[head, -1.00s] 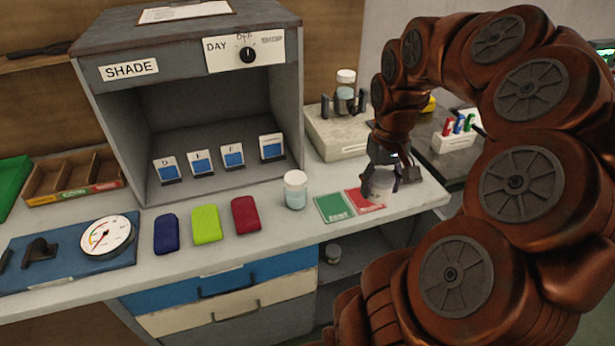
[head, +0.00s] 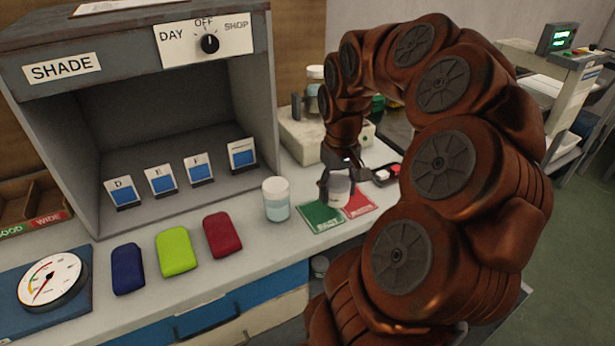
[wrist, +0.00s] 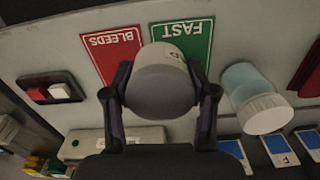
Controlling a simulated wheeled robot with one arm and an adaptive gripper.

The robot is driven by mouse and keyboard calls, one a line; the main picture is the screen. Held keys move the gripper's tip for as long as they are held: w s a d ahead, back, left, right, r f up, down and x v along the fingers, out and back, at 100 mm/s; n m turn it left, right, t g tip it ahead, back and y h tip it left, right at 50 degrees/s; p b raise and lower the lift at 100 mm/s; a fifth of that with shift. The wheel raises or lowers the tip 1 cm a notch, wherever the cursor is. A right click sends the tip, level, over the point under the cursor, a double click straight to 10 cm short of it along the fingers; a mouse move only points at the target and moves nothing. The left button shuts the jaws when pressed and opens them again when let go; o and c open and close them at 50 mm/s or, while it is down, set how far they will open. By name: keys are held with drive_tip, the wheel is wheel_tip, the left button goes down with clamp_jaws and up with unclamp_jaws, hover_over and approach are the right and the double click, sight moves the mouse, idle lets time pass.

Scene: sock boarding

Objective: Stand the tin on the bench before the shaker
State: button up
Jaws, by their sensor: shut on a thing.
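The tin (head: 341,190), a short pale grey-white cylinder, is held by my gripper (head: 336,180) over the back edges of a green card and a red card. In the wrist view the tin (wrist: 165,78) sits between both fingers of my gripper (wrist: 160,95), its round grey end toward the camera. I cannot tell whether it touches the bench. The shaker (head: 306,138), a pale box with a jar clamped on top, stands behind my gripper and is partly hidden by my arm. Its pale body also shows in the wrist view (wrist: 115,143). The bench (head: 245,238) is light grey.
The green card (head: 320,216) reads FAST in the wrist view; the red card (head: 358,206) reads BLEEDS. A white-lidded jar (head: 276,204) stands left of them. A box with red and white buttons (head: 386,174) is at right. Bare bench shows between cards and shaker.

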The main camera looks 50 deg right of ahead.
drive_tip(key=p, duration=0.2)
hover_over(309, 184)
drive_tip(key=shift+f, duration=2.4)
drive_tip(key=shift+f, duration=0.2)
drive_tip(key=o, duration=1.3)
drive_tip(key=shift+r, duration=0.1)
wheel_tip(309, 184, up, 12)
drive_tip(key=shift+r+b, duration=0.15)
drive_tip(key=shift+b, duration=0.2)
